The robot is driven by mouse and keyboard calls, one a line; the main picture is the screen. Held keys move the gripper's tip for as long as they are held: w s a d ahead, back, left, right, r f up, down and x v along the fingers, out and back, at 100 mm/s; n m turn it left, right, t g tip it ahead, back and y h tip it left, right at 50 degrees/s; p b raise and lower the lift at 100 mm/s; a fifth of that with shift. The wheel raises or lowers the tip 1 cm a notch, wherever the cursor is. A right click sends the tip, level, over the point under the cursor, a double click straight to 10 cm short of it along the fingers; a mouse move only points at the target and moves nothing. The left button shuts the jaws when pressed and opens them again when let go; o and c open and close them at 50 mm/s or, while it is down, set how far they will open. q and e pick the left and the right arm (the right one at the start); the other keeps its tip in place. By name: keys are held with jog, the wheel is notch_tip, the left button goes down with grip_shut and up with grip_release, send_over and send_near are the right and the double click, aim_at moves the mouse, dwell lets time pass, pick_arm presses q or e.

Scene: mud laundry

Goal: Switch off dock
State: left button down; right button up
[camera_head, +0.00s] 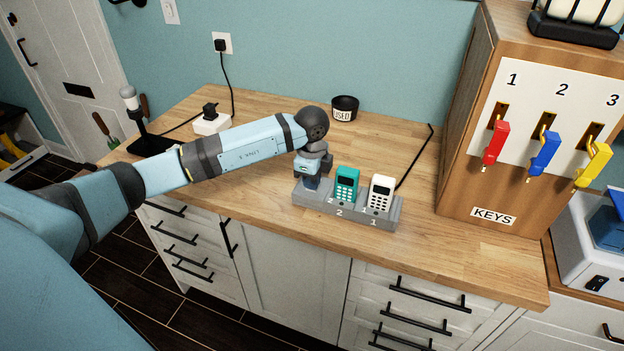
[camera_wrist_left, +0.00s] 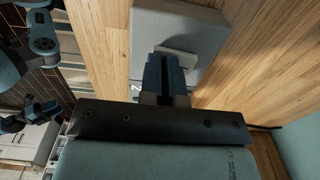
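The grey dock (camera_head: 384,218) lies along the front of the wooden counter, with numbers on its front. A teal handset (camera_head: 346,184) stands in its middle slot and a white handset (camera_head: 381,193) in its right slot. My left gripper (camera_head: 311,183) points down at the dock's left end and hides that part. In the left wrist view, the gripper's dark fingers (camera_wrist_left: 166,76) are together over the grey dock (camera_wrist_left: 200,25). A pale flat piece (camera_wrist_left: 182,57) shows beside the fingertips; I cannot tell what it is or whether they touch it. My right gripper is not seen.
A black cord (camera_head: 415,160) runs from the dock's right end toward the wall. A white power block (camera_head: 211,124) with a plug and a dark "USED" cup (camera_head: 345,108) stand behind.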

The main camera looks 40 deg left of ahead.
pick_arm(q)
jog(key=shift+f, duration=0.4)
jog(key=shift+w+a+r, duration=0.15)
jog(key=shift+w+r, duration=0.1)
jog(key=shift+w, duration=0.45)
jog(key=shift+a, duration=0.1)
